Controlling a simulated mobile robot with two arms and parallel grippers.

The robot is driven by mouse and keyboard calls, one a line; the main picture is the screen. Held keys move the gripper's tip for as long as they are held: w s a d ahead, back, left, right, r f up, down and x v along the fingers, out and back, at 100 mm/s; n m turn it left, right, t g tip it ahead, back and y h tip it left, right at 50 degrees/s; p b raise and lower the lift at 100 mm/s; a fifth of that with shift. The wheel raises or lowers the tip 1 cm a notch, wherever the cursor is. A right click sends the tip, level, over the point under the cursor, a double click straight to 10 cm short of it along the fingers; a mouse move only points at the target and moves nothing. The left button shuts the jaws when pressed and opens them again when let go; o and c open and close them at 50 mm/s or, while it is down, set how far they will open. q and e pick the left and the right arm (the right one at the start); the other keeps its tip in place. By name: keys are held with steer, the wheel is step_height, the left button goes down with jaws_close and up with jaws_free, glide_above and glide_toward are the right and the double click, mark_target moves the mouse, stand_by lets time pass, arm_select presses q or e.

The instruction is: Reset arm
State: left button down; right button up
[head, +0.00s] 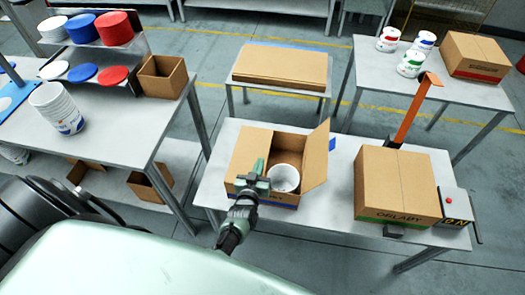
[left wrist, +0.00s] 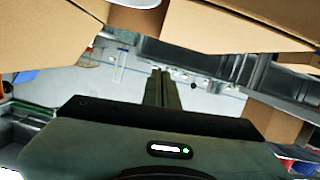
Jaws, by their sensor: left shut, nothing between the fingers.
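My left gripper (head: 258,167) is over the near left part of an open cardboard box (head: 247,152) on the middle table. Its fingers are together with nothing between them; the closed fingers also show in the left wrist view (left wrist: 164,88). A white tub (head: 285,178) stands inside the box, just right of the gripper in the head view. Whether the gripper touches the box or is only above it, I cannot tell. My right gripper is in neither view.
A closed box (head: 395,185) stands right of the open one, beside an orange lever (head: 413,107) and a device with a red button (head: 453,205). A far-right table holds several tubs and a box (head: 474,56).

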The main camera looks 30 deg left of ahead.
arm_select(q)
steer(key=shift+v, duration=0.95)
steer(key=shift+s+d+r+m+g+h, duration=0.15)
steer(key=shift+r+m+g+h, duration=0.2)
steer(key=shift+m, duration=0.25)
steer(key=s+d+r+m+g+h, duration=0.25)
steer(key=s+r+g, duration=0.35)
steer(key=s, duration=0.7)
steer(key=s+d+r+m+g+h, duration=0.1)
steer(key=s+d+r+m+g, duration=0.35)
steer(key=s, duration=0.85)
step_height(320, 180, down, 29)
steer(key=s+a+n+g+b, duration=0.1)
steer(key=s+n+b, duration=0.1)
steer(key=b, duration=0.4)
steer(key=s+a+f+b, duration=0.1)
steer(key=s+f+b, duration=0.1)
steer(key=s+f, duration=0.6)
steer(key=s+a+f+g+b, duration=0.1)
steer(key=s+a+f+b, duration=0.1)
steer(key=s+f, duration=0.6)
step_height(320, 180, down, 5)
steer(key=shift+s+a+f+g+y+b, duration=0.15)
steer(key=shift+s+a+g+y+b, duration=0.05)
steer(key=shift+s+g+y+b, duration=0.1)
